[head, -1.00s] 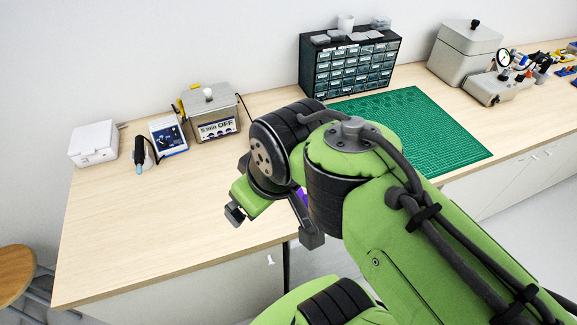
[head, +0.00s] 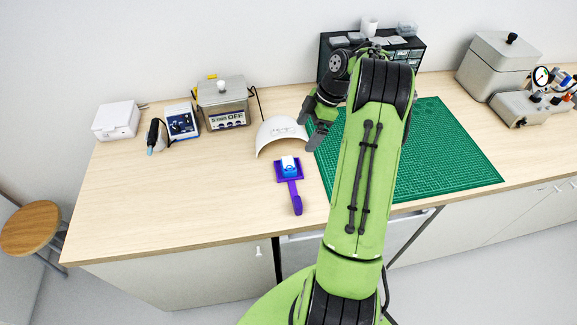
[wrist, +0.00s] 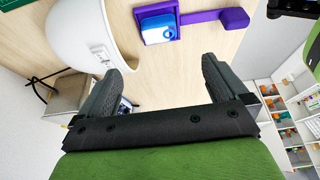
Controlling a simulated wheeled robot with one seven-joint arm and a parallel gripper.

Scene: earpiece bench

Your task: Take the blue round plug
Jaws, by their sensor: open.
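A small blue piece (head: 290,170) with a white part sits on a purple holder (head: 296,199) with a long handle, on the bench left of the green mat. In the wrist view the blue piece (wrist: 158,31) shows a round ring on its side, near the top of the picture. I cannot tell whether the round plug is this piece or a part of it. My gripper (wrist: 163,75) is open with nothing between its fingers. In the head view my gripper (head: 314,128) is above the bench, up and right of the holder, apart from it.
A white curved shell (head: 281,131) stands beside my gripper and close behind the holder. A green mat (head: 450,150) lies to the right. A drawer cabinet (head: 416,54) and an ultrasonic-type box (head: 222,96) stand at the back. The bench's left front is clear.

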